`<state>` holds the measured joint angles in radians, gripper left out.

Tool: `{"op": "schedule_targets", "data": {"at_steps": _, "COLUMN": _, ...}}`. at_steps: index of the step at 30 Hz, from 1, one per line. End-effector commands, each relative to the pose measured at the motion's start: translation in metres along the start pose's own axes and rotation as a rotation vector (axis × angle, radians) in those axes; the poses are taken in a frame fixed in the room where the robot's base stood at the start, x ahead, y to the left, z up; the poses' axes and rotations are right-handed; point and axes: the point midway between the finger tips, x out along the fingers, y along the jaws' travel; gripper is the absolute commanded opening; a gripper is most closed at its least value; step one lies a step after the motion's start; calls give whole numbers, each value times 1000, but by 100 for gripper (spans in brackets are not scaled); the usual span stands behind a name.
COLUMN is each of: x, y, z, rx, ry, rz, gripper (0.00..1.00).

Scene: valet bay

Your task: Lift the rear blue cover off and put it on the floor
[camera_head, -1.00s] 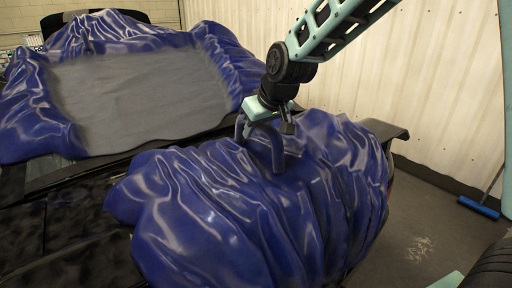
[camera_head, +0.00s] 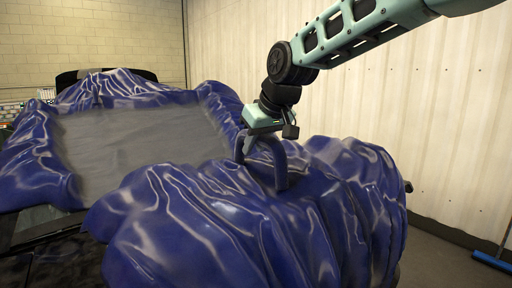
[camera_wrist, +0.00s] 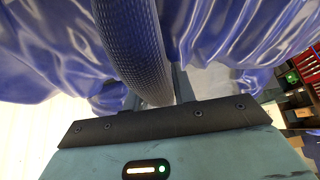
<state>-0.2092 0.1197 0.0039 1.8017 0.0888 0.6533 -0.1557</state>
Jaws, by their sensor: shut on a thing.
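The rear blue cover (camera_head: 225,225), a glossy crumpled cloth with a loop handle (camera_head: 280,165) on top, fills the lower middle of the head view. My gripper (camera_head: 263,137) is shut on the handle from above. In the wrist view the textured handle (camera_wrist: 135,45) passes between the jaws, with folds of the cover (camera_wrist: 225,35) on both sides. The cover hangs from the handle above the dark car body; its lower edge is out of the head view, so I cannot tell whether it is fully clear.
Another blue cover (camera_head: 35,160) with a grey panel (camera_head: 140,140) lies on the car behind. A corrugated white wall (camera_head: 440,110) stands at the right. Bare floor (camera_head: 440,255) and a blue broom (camera_head: 492,262) show at lower right. Red shelving (camera_wrist: 300,70) appears in the wrist view.

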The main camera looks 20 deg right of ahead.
Motion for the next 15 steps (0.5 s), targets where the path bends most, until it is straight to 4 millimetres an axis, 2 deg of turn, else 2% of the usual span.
{"op": "schedule_targets", "data": {"at_steps": 8, "x": -5, "y": 0, "z": -4, "rx": 0, "ry": 3, "rz": 0, "gripper": 0}}
{"op": "schedule_targets", "data": {"at_steps": 15, "x": -28, "y": 0, "z": -18, "rx": 0, "ry": 3, "rz": 0, "gripper": 0}}
